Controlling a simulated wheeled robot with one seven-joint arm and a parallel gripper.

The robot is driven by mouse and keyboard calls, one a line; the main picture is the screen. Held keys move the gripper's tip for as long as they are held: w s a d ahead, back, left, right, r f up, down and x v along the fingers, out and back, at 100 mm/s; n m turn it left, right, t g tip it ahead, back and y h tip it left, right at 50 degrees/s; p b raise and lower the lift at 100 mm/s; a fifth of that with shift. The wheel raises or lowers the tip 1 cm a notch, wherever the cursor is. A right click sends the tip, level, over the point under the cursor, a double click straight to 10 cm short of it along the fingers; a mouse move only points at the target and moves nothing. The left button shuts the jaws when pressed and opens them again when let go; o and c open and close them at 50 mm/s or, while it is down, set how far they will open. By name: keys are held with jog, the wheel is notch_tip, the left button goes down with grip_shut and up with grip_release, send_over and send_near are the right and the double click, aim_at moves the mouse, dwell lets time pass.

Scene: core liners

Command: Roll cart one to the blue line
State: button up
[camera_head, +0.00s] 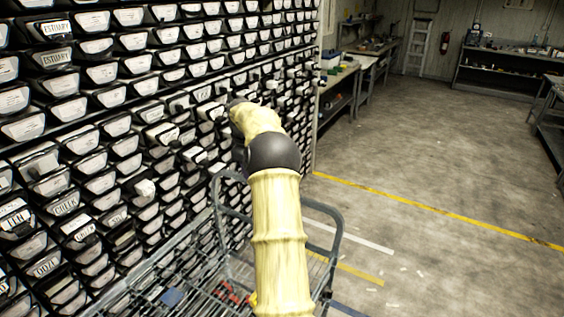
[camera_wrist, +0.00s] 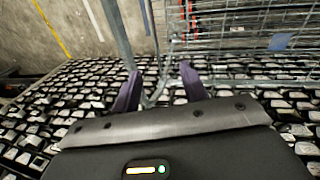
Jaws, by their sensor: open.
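A grey wire-mesh cart with a tubular handle (camera_head: 336,232) stands beside the drawer wall, partly hidden behind my arm. No number is readable on it. In the wrist view its mesh basket (camera_wrist: 225,52) lies at the upper right. My gripper (camera_wrist: 160,84) is open, with two dark purple fingers apart. The cart's grey tubes pass close to and between the fingers in the picture; I cannot tell whether they touch. In the head view the gripper is mostly hidden beyond the arm. A piece of blue line (camera_head: 347,310) shows on the floor at the bottom edge, right of the cart.
A wall of labelled drawers (camera_head: 105,73) fills the left, close to the cart and my arm. A yellow line (camera_head: 440,211) and a white line (camera_head: 350,236) mark the floor. Workbenches (camera_head: 510,75) stand at the back. The concrete floor at right is clear.

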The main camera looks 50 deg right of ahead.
jog(key=s+a+f+t+y, duration=0.1)
jog(key=s+a, duration=0.1)
jog(key=a, duration=1.2)
jog(key=s+a+f, duration=0.1)
jog(key=a, duration=1.2)
jog(key=s+a+f+m, duration=0.1)
jog(key=s+a+f, duration=0.1)
jog(key=s+a, duration=0.5)
jog(key=s+a+f+m+y, duration=0.1)
jog(key=s+a+f+m, duration=0.1)
jog(key=s+a, duration=0.5)
jog(key=s, duration=0.5)
jog(key=shift+t, duration=0.3)
